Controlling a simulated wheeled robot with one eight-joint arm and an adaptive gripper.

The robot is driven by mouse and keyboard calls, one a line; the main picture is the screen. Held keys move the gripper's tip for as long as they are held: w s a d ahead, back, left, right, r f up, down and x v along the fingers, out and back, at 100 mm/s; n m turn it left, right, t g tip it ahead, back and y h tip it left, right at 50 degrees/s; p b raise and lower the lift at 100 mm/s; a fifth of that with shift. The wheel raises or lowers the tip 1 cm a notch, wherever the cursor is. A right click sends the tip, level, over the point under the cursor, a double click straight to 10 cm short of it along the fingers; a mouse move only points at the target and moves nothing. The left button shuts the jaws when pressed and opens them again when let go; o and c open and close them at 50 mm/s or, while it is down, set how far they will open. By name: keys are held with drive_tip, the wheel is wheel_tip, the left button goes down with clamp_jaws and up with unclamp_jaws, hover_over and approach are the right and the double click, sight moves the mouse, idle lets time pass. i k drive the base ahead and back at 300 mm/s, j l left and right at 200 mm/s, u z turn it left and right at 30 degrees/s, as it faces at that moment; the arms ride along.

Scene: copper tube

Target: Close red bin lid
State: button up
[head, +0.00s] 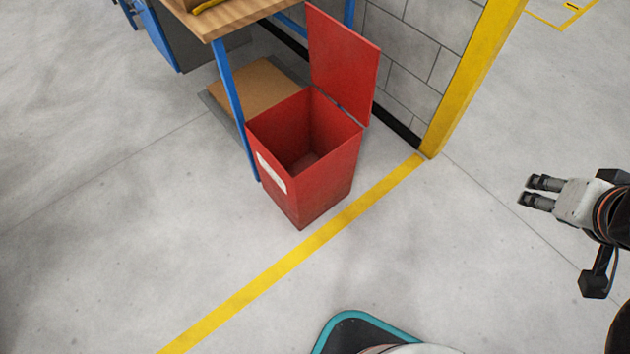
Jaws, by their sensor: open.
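A red bin (325,185) stands upright on the floor with its top open, and its inside looks empty. Its red lid (342,65) is raised, standing nearly upright along the bin's back right edge near the wall. A white label is on the bin's front left face. My gripper (530,191) is at the right of the head view, well apart from the bin and lid. Its two fingers point left and are open with nothing between them.
A wooden-topped bench (235,13) with blue legs stands at the bin's left, one leg close beside it. A cardboard box (255,88) lies behind that leg. A grey block wall (415,50) and yellow post (465,85) stand behind. Floor between bin and gripper is clear.

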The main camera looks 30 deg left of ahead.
sight(344, 64)
drive_tip(key=k+l, duration=0.2)
drive_tip(key=l+u, duration=0.1)
drive_tip(key=u, duration=0.8)
drive_tip(key=i+l+u, duration=0.2)
drive_tip(key=u, duration=0.25)
drive_tip(key=i+l+u, duration=0.25)
drive_tip(key=u, duration=0.15)
drive_tip(key=i+l+u, duration=0.15)
drive_tip(key=l+u, duration=0.7)
drive_tip(key=i+l+u, duration=0.1)
drive_tip(key=l+u, duration=0.35)
drive_tip(key=l, duration=0.85)
drive_tip(key=k+l+u, duration=0.15)
drive_tip(key=l, duration=1.6)
drive_tip(key=j+z, duration=0.35)
